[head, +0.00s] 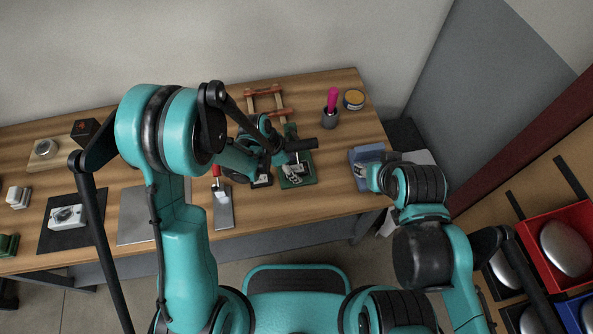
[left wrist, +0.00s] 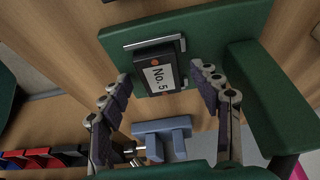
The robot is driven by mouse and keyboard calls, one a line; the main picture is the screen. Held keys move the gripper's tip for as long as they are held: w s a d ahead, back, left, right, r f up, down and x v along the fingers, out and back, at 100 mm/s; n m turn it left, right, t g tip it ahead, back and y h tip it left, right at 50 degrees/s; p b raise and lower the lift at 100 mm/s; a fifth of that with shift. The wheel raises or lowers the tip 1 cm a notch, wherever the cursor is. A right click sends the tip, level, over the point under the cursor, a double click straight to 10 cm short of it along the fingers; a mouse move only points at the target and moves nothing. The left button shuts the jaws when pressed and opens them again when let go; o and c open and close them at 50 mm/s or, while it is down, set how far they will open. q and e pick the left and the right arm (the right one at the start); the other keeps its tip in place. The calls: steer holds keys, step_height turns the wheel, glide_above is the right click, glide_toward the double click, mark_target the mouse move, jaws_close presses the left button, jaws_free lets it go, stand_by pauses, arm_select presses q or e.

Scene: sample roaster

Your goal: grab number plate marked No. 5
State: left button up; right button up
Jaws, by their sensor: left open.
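In the left wrist view a black number plate marked No. 5 (left wrist: 158,77), with a white label and an orange dot, sits by a metal bracket on a green stand (left wrist: 220,38). My left gripper (left wrist: 162,82) is open, with one finger on either side of the plate and gaps showing between. In the head view my left gripper (head: 291,172) is over the green stand (head: 309,180) and largely hides the plate. My right gripper (head: 364,172) is by a blue block at the table's right; its jaws are too small to read.
The wooden table (head: 337,185) carries a blue block (head: 369,153), a cup with a pink-handled tool (head: 331,115), a yellow-rimmed tin (head: 353,99), a wooden rack (head: 265,103) and a scraper-like tool with a red handle (head: 222,205). Red and blue bins stand at the right.

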arm_select(q)
steer(key=shift+c, duration=0.3)
jaws_close()
